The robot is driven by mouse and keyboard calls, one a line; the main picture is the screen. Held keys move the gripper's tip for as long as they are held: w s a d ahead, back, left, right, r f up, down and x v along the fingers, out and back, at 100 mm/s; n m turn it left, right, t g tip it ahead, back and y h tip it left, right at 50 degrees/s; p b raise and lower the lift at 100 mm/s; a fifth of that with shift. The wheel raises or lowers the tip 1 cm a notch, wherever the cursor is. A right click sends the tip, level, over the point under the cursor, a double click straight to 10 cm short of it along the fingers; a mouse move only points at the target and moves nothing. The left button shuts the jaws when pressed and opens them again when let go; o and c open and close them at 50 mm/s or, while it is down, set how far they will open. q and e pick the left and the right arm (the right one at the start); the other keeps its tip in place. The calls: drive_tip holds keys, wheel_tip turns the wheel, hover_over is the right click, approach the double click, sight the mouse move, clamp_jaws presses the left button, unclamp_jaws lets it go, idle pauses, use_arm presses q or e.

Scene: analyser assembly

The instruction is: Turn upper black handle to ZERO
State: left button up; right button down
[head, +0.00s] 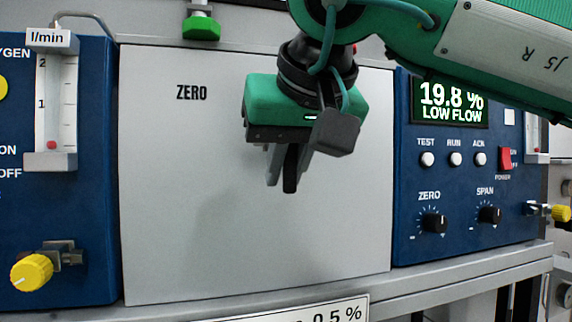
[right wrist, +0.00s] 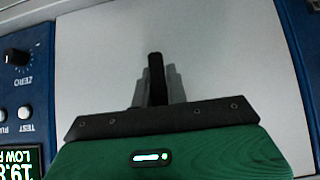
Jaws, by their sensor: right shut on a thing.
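The black handle (head: 291,179) shows as a dark bar in front of the grey panel (head: 190,210), to the right of and below the printed word ZERO (head: 192,93). My right gripper (head: 287,168) comes down from the top with its grey fingers shut on the handle. In the right wrist view the handle (right wrist: 156,68) stands between the fingers and reaches past their tips. Its pivot is hidden, so I cannot tell its exact setting. My left gripper is not in view.
A blue unit with a display (head: 450,102) and black ZERO knob (head: 434,223) stands right of the panel. A blue flow-meter unit (head: 90,215) with a yellow knob (head: 32,271) stands left. A green knob (head: 201,27) is above. The left panel face is clear.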

drive_tip(key=shift+s+a+r+m+g+y+b, duration=0.15)
drive_tip(key=shift+a+m+g+y+b, duration=0.2)
drive_tip(key=shift+m+y+b, duration=0.6)
drive_tip(key=shift+s+a+r+m+g+y+b, duration=0.1)
drive_tip(key=shift+a+m+g+y+b, duration=0.3)
drive_tip(key=shift+y+b, duration=0.9)
drive_tip(key=shift+a+r+y, duration=0.1)
drive_tip(key=shift+y, duration=0.35)
drive_tip(key=c, duration=1.4)
unclamp_jaws()
drive_tip(key=b+v, duration=0.1)
drive_tip(key=v, duration=1.3)
drive_tip(key=shift+b, duration=0.3)
drive_tip(key=shift+s, duration=0.1)
